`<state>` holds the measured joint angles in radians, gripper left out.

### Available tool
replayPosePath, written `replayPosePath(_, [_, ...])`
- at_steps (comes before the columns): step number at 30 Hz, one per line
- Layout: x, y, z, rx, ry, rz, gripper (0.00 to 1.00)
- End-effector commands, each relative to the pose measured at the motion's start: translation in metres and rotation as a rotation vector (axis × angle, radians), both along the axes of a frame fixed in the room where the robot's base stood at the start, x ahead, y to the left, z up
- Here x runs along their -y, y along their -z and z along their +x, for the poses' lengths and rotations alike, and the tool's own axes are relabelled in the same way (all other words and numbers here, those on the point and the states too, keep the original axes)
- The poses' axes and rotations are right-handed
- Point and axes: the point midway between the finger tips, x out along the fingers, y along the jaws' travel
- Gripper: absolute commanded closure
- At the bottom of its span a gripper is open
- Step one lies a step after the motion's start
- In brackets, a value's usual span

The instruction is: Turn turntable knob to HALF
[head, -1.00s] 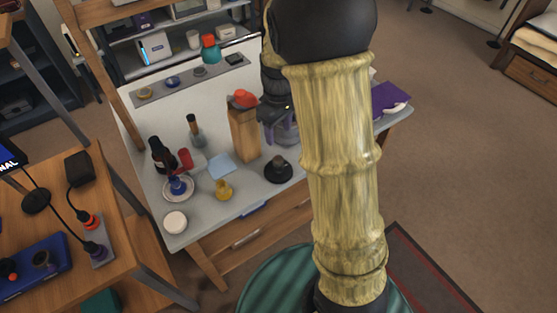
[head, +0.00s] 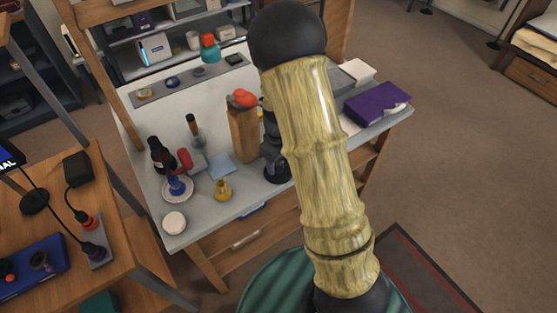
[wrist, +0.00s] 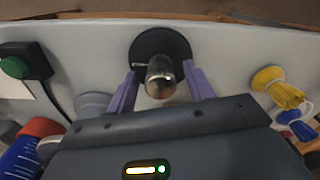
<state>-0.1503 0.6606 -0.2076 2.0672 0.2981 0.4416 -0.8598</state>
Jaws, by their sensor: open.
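In the wrist view, a round black base (wrist: 150,46) carries a short shiny metal knob (wrist: 161,77), which I take as the turntable knob. My gripper (wrist: 160,88) is open, with one purple finger on each side of the knob. The knob sits between the fingers with visible gaps; contact cannot be made out. Any setting marks, including HALF, are not readable. In the head view, my gripper (head: 273,165) is low over the bench in front of the wooden block, largely hidden behind my arm, and the knob cannot be made out there.
A tall wooden block with a red top (head: 243,130) stands close beside my gripper. A purple box (head: 378,103) lies at right. A green button (wrist: 15,67) shows in the wrist view.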

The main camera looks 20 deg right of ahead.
Motion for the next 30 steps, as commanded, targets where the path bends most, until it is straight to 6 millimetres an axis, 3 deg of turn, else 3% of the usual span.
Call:
replayPosePath(4, [-0.0001,-0.0003,0.0000,0.000,0.000,0.000,0.48])
replayPosePath(11, [-0.0001,-0.0006,0.0000,0.000,0.000,0.000,0.93])
replayPosePath(22, [-0.0001,-0.0015,0.0003,0.001,0.034,0.001,0.92])
replayPosePath(30, [-0.0008,-0.0028,0.0008,0.001,0.161,0.002,0.92])
